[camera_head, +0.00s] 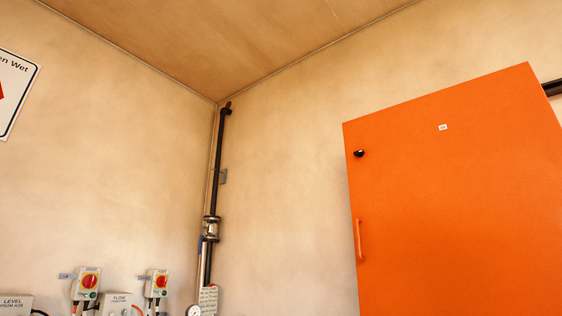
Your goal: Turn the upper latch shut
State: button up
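A large orange cabinet door (455,190) fills the right side of the head view. A small black latch (359,153) sits near its upper left edge. It is small in the picture, and I cannot tell whether it is turned open or shut. An orange handle (359,240) stands out lower on the same edge. A small white label (443,127) is near the top of the door. The cabinet's lower part is outside the picture. My gripper is not in view.
A black pipe (219,160) runs up the room corner, with a metal fitting (211,228) and a gauge (193,311) below. The wall between pipe and cabinet is clear.

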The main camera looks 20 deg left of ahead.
aim_at(359, 153)
jog(key=u, duration=0.35)
jog(key=i, duration=0.45)
jog(key=u, duration=0.2)
jog(key=k, duration=0.35)
jog(key=u, duration=0.85)
jog(key=i, duration=0.9)
jog(key=z, duration=0.1)
